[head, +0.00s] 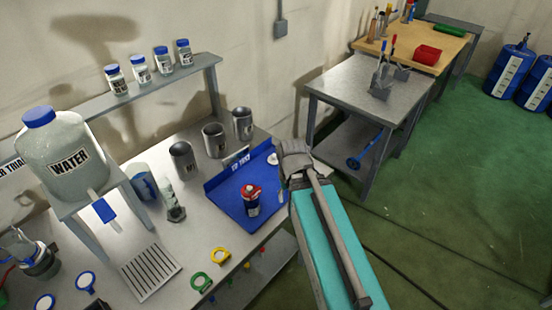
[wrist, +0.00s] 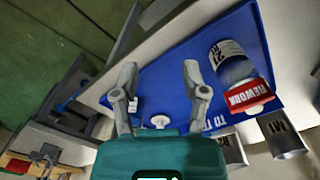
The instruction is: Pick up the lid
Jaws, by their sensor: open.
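A small white rounded piece (wrist: 158,121), which may be the lid, lies on the blue tray (wrist: 165,50) in the wrist view, low between my fingers and close to the gripper body. A white piece (head: 273,158) also shows at the tray's right end in the head view, beside my gripper (head: 292,158). I cannot tell for sure that either is the lid. My gripper (wrist: 160,72) is open with nothing between its fingertips, over the tray. A jar with a red REWORK tag (wrist: 247,95) is on the tray, right of my fingers; it also shows in the head view (head: 251,204).
Grey metal cups (head: 183,159) stand behind the tray. A water jug (head: 58,150) on a stand is at the left. Green and yellow rings (head: 201,282) lie near the table's front edge. A second metal table (head: 345,85) stands at the right.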

